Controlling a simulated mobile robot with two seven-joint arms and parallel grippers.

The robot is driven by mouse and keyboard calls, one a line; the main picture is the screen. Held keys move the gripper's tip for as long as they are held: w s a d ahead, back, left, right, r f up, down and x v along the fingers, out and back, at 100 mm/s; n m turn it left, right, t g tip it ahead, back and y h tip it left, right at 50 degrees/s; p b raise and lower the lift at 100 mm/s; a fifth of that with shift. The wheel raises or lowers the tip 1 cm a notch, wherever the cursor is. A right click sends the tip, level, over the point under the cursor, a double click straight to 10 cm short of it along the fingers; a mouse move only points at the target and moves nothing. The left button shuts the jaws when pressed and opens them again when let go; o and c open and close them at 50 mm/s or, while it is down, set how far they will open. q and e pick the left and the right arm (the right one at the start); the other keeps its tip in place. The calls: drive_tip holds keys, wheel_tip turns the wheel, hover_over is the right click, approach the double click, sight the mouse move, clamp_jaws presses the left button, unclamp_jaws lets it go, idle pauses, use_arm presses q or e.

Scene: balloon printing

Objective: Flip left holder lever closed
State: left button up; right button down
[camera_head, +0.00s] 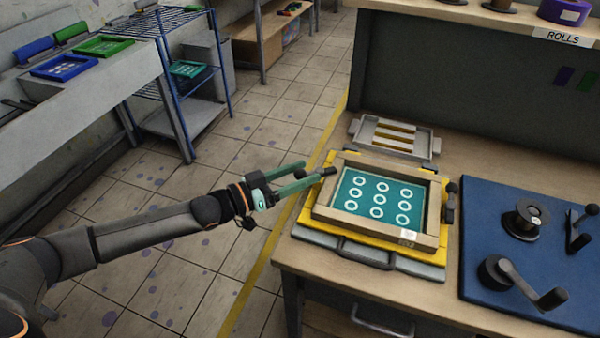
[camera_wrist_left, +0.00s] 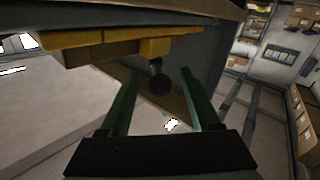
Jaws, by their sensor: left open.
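My left gripper (camera_head: 314,172) reaches in from the left to the left side of the yellow holder (camera_head: 300,217). Its two green fingers are apart. The left holder lever's round black knob (camera_wrist_left: 158,86) shows between the fingers in the wrist view, hanging from the yellow part, with gaps on both sides. In the head view the knob (camera_head: 300,174) is a small dark shape between the fingers, and the lever points outward. A wooden-framed screen (camera_head: 428,220) with a teal mesh of white rings lies in the holder. The right lever (camera_head: 450,200) stands upright beside the frame. My right gripper is not in view.
A grey tray (camera_head: 360,133) sits behind the holder on the wooden bench (camera_head: 460,150). A blue board (camera_head: 480,225) with cranks and a spool lies to the right. Open floor (camera_head: 170,270) lies left of the bench.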

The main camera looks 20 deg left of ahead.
use_arm(q)
clamp_jaws()
idle(0.3)
drive_tip(key=shift+a, duration=0.1)
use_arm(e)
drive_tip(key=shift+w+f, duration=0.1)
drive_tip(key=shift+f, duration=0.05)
use_arm(q)
drive_tip(key=shift+w+a+f+m+g+h+b, duration=0.15)
drive_tip(key=shift+w+m+g+h+b, duration=0.15)
drive_tip(key=shift+m+g+h+b, duration=0.65)
drive_tip(key=shift+w+a+m+g+h+b, duration=0.15)
drive_tip(key=shift+w+m+g+h+b, duration=0.25)
drive_tip(key=shift+m+g+h+b, duration=0.6)
drive_tip(key=m+g+b, duration=0.1)
drive_tip(key=g+b, duration=0.1)
drive_tip(key=w+m+g+h+b, duration=0.1)
drive_tip(key=g+b, duration=0.1)
drive_tip(key=m+g+h+b, duration=0.1)
drive_tip(key=m+g, duration=0.1)
drive_tip(key=g, duration=0.1)
drive_tip(key=shift+w+a+b, duration=0.15)
drive_tip(key=shift+w+b, duration=0.15)
drive_tip(key=shift+b, duration=0.1)
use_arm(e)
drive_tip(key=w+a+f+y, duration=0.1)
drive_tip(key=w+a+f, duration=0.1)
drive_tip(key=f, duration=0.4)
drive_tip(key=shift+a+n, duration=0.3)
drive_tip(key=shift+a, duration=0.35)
